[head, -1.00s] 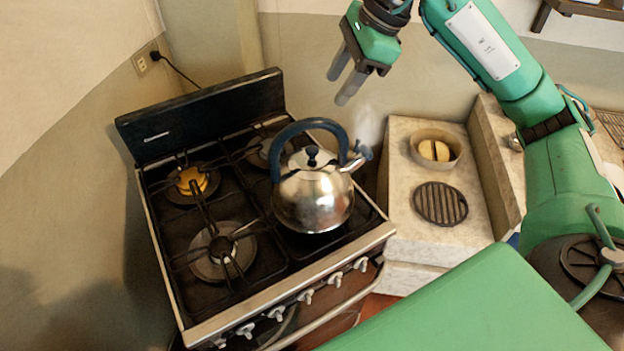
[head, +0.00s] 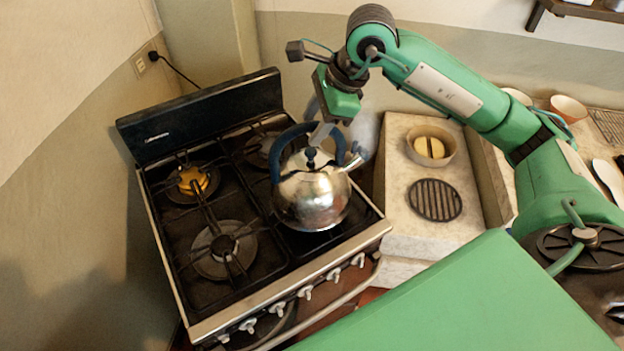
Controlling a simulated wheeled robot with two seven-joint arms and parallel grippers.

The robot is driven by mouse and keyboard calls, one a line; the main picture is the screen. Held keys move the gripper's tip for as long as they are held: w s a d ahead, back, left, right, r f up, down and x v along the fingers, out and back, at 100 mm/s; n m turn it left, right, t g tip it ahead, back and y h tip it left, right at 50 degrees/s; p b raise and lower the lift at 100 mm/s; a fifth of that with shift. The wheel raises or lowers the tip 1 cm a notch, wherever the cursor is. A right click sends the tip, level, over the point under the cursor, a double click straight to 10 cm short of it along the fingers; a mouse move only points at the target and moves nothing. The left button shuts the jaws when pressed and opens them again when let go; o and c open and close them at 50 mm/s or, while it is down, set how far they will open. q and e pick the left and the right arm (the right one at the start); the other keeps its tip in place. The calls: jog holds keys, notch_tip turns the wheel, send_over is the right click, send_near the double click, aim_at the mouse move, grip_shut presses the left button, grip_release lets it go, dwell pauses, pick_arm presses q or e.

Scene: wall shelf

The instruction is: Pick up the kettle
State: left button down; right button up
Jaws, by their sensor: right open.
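The kettle (head: 311,200) is a shiny steel pot with a dark blue arched handle, a black lid knob and a spout pointing right. It stands upright on the front right burner of the stove. My right gripper (head: 317,126) comes down from above at the kettle's handle, with its fingers pointing down. It is open. One finger shows in front of the handle's arch; the other is partly hidden, so I cannot tell whether they straddle the handle or touch it. My left gripper is not in view.
The black stove (head: 222,246) has a raised back panel and knobs along its front edge. To its right, a pale counter (head: 397,202) holds a round bowl (head: 452,156) with yellow contents and a dark round grate (head: 434,200). Steam rises near the spout.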

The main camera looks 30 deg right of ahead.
grip_shut()
dwell(1.3)
jog(key=shift+r, duration=0.1)
